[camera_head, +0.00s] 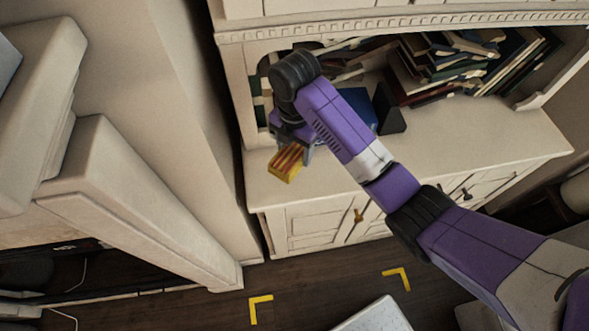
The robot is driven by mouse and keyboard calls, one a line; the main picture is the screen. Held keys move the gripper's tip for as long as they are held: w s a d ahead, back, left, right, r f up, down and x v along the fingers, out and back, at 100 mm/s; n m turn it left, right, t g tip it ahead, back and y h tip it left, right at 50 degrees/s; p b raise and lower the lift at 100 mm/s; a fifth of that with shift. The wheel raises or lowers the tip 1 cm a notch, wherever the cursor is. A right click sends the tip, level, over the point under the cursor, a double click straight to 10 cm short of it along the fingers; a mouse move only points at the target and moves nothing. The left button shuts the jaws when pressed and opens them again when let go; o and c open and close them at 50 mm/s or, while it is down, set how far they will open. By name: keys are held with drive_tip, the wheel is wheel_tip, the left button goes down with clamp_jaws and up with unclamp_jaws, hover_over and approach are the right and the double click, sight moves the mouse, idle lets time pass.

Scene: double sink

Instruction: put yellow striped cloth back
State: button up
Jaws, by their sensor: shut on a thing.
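The yellow striped cloth (285,164) is a small folded block with yellow and dark reddish stripes. It shows at the left end of the white cabinet's counter. My gripper (296,148) is shut on the cloth from above. My purple arm reaches in from the lower right and hides part of the gripper. I cannot tell whether the cloth touches the counter or hangs just over it.
The white cabinet (460,148) has a shelf opening with piled books (455,55). A dark blue object (358,106) and a black wedge (389,112) stand behind my arm. A pale wall and mantel (120,180) rise at left. The counter's right part is clear.

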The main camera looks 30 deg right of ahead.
sight(295, 150)
drive_tip(key=shift+f, duration=3.5)
drive_tip(key=shift+f, duration=0.15)
drive_tip(key=o, duration=1.2)
wheel_tip(295, 150, up, 12)
drive_tip(key=shift+r+p, duration=0.2)
drive_tip(key=shift+p, duration=0.6)
